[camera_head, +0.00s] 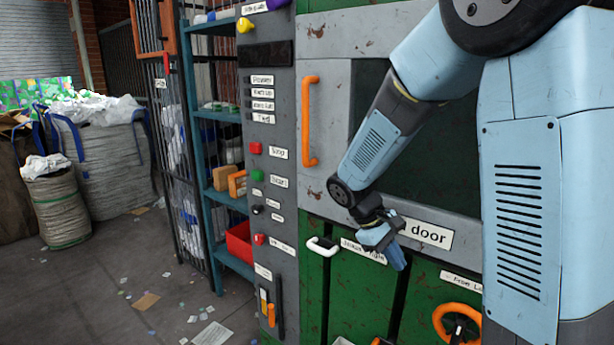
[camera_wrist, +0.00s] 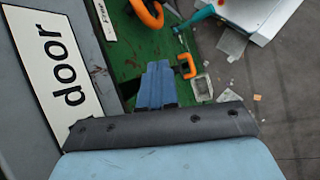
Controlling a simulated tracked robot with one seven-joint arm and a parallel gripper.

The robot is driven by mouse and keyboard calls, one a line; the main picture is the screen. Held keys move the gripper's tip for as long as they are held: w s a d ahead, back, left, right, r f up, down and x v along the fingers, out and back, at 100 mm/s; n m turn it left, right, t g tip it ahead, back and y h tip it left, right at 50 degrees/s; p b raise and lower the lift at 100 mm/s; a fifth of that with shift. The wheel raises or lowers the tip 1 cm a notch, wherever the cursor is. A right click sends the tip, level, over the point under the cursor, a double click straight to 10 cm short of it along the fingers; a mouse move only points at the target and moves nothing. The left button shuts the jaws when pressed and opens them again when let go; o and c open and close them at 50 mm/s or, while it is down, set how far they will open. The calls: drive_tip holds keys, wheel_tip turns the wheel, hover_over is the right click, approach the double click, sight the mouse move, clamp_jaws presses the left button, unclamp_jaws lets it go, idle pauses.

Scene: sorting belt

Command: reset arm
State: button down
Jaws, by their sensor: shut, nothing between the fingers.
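My gripper (camera_head: 394,256) is in front of the green machine, just below the grey panel with the white "door" label (camera_head: 427,234). Its blue fingers are together and hold nothing. The fingers also show in the wrist view (camera_wrist: 156,84), beside the large "door" label (camera_wrist: 62,72) and over the green panel. My light blue arm reaches in from the upper right of the head view and covers part of the dark window and of the "door" label.
A white handle (camera_head: 323,246) is left of my gripper, and an orange wheel (camera_head: 457,322) is at lower right. An orange door handle (camera_head: 310,121) stands above. A grey button column (camera_head: 268,170) and blue shelf (camera_head: 194,130) are left. Full sacks (camera_head: 103,160) stand on the littered floor.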

drive_tip(key=s+d+r+m+t+y, duration=0.3)
drive_tip(key=s+r+m+t+y, duration=0.3)
drive_tip(key=s+r, duration=1)
drive_tip(key=shift+s+d+m+t, duration=0.2)
drive_tip(key=shift+m+t, duration=0.5)
drive_tip(key=shift+d, duration=0.1)
idle(0.4)
